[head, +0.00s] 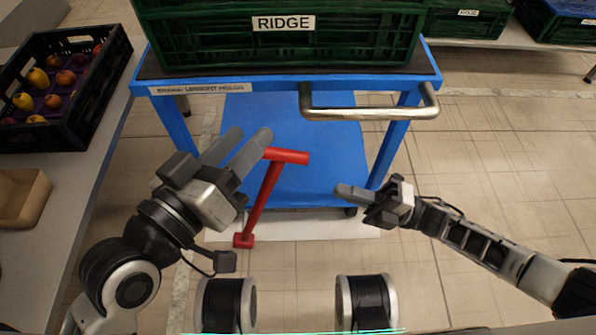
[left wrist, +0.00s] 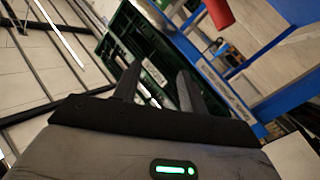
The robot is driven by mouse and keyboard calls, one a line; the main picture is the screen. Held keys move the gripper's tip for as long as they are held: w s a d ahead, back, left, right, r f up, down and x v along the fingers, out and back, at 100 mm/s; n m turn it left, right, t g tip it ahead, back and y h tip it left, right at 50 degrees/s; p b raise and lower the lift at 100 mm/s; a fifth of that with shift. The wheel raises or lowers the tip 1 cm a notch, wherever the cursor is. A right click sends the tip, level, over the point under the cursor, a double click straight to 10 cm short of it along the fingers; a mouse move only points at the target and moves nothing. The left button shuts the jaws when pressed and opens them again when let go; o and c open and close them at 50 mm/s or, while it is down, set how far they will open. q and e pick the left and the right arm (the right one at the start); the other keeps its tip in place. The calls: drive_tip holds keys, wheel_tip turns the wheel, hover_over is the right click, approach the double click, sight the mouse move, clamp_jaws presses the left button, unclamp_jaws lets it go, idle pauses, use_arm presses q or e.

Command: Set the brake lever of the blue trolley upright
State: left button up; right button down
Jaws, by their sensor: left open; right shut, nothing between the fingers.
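The blue trolley (head: 300,150) stands ahead of me with a green crate on top. Its red brake lever (head: 263,196) has a short crossbar grip at the top and a small red foot at the floor. The lever leans to the right in the head view. My left gripper (head: 246,142) is open and empty, just left of the lever's crossbar, with a finger close to it; I cannot tell whether they touch. In the left wrist view, part of the red lever (left wrist: 217,12) shows at the top, beside the fingers (left wrist: 158,85). My right gripper (head: 340,190) is shut and empty, right of the lever.
A green crate (head: 345,45) labelled RIDGE sits on the trolley. A steel handle (head: 370,113) juts from its front edge. A black crate of fruit (head: 75,138) stands on the left counter (head: 75,185). Tiled floor at right is clear.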

use_arm(q)
drive_tip(key=shift+w+a+r+m+t+b, duration=0.15)
drive_tip(key=shift+w+r+m+t+b, duration=0.15)
use_arm(e)
drive_tip(key=x, duration=1)
use_arm(q)
drive_tip(key=shift+r, duration=0.1)
use_arm(e)
drive_tip(key=shift+a, duration=0.1)
